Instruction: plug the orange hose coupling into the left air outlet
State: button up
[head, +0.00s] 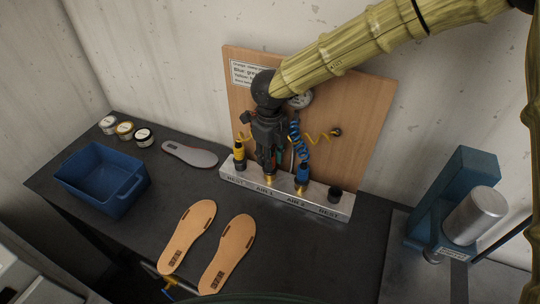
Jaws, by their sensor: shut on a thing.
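My gripper (269,158) points down over the AIR 1 position, the left air outlet, on the metal outlet bar (246,180). It is shut on a coupling that its fingers mostly hide; only a small orange-red patch (279,155) shows beside them. A brass fitting (270,179) shows just below the fingertips at AIR 1. I cannot tell whether the held coupling touches or is seated on it. A blue coupling (302,174) with a coiled blue hose stands at AIR 2. A yellow coupling (239,161) stands at the left REST position.
A wooden board (355,110) with a label and gauge stands behind the bar. A dark holder (335,195) at the right REST is empty. A blue bin (100,180), several tins, a grey insole (190,154) and two tan soles (228,252) lie around. A blue press (450,200) stands right.

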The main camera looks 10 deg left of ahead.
jog(key=shift+f, duration=0.15)
jog(key=o, duration=0.9)
jog(key=shift+o, duration=0.2)
jog(key=shift+r+p, duration=4.8)
jog(key=shift+r, duration=0.2)
